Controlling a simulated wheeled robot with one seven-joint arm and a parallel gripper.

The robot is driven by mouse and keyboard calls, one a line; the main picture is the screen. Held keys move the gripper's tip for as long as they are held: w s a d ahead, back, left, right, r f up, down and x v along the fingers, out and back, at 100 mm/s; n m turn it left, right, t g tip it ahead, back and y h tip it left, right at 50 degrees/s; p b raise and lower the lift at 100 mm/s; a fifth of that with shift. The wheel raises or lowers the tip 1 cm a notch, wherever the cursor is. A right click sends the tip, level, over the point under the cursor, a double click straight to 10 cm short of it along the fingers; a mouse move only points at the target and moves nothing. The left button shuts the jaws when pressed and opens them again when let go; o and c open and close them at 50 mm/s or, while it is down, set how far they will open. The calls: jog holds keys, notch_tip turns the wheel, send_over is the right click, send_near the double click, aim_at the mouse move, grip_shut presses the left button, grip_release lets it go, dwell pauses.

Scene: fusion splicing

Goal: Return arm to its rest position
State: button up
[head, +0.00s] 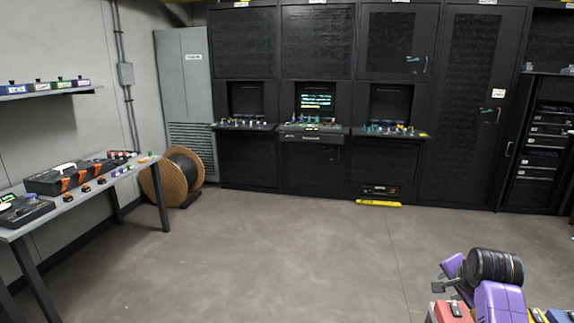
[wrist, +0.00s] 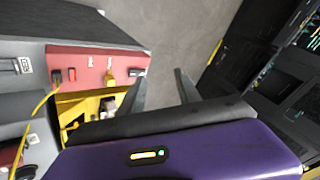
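My arm is folded at the lower right of the head view, with its purple and black links showing. In the wrist view, my gripper (wrist: 160,74) has its two dark fingers apart, with grey floor showing between them. It holds nothing that I can see. A red box (wrist: 120,62) with small switches and a yellow connector is beside the left finger in the wrist view. A red box also shows at the bottom of the head view (head: 447,312), next to my arm. I cannot tell whether the gripper touches anything.
A workbench (head: 140,171) with black cases and small parts stands at the left, below a wall shelf (head: 45,92). A wooden cable spool (head: 160,180) stands on the floor near a grey cabinet (head: 186,90). Black racks (head: 390,175) line the back. The middle floor (head: 270,240) is clear.

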jog(key=s+a+f+n+t, duration=0.2)
jog(key=s+a+n+t, duration=0.3)
jog(key=s, duration=0.4)
jog(key=s+a+f+n+t, duration=0.1)
jog(key=s+a+n+t, duration=0.25)
jog(key=s+a, duration=0.5)
jog(key=s+a+r+n+y, duration=0.1)
jog(key=s+a+n, duration=0.1)
jog(key=s, duration=1)
jog(key=s+a+r+n+g, duration=0.1)
jog(key=s+a, duration=0.3)
jog(key=s, duration=0.8)
jog(key=s+a+r+n+y, duration=0.1)
jog(key=s+a+r+n, duration=0.1)
jog(key=s, duration=1)
jog(key=shift+s+a+r+n+y, duration=0.15)
jog(key=shift+s+a+n+y, duration=0.15)
jog(key=shift+a+n, duration=0.2)
